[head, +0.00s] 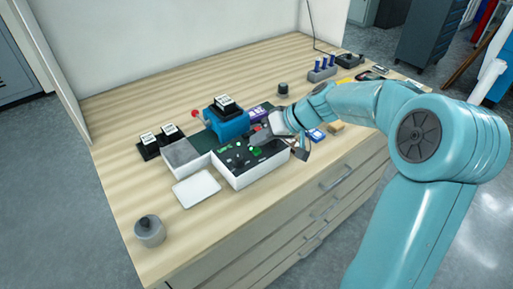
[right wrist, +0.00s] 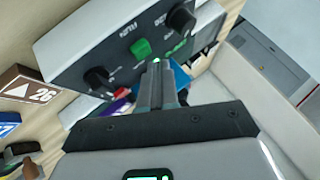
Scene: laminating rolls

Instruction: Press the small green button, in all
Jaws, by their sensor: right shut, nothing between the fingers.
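The small green button (right wrist: 141,47) sits on the dark panel of a white box-shaped machine (right wrist: 62,50), between two black knobs, in the right wrist view. In the head view the machine (head: 238,181) stands near the table's front edge, and the button (head: 257,151) is a small green spot on its top. My right gripper (right wrist: 157,66) is shut and empty. Its fingertips point at the panel just beside the button; I cannot tell whether they touch the panel. In the head view its fingertips are hard to make out over the machine's right end. My left gripper is not in view.
A blue device (head: 228,124) stands behind the machine, with black blocks (head: 149,146) to its left.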

